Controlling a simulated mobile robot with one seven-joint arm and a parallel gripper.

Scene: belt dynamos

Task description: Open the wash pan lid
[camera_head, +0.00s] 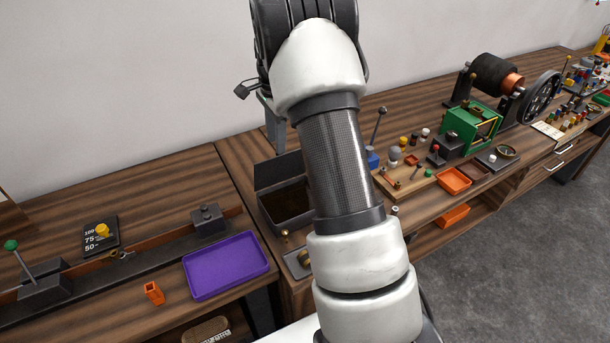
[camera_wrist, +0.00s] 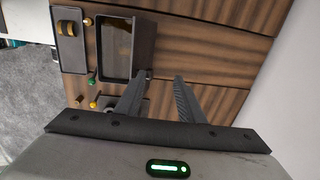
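The wash pan (camera_head: 288,207) is a dark rectangular box on the bench, partly covered by my arm in the head view. A dark panel, apparently its lid (camera_head: 278,171), stands raised along its back edge, and the brownish inside shows. In the wrist view the pan (camera_wrist: 115,72) is at upper left with its inside visible and a dark panel along its right side. My gripper (camera_wrist: 160,77) is open, with nothing seen between the fingers. Its left fingertip is close to the pan's lower right corner; I cannot tell if they touch. The gripper is hidden in the head view.
A green box (camera_head: 470,125), orange trays and several small knobs are to the right. Bare wood lies right of the fingers in the wrist view.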

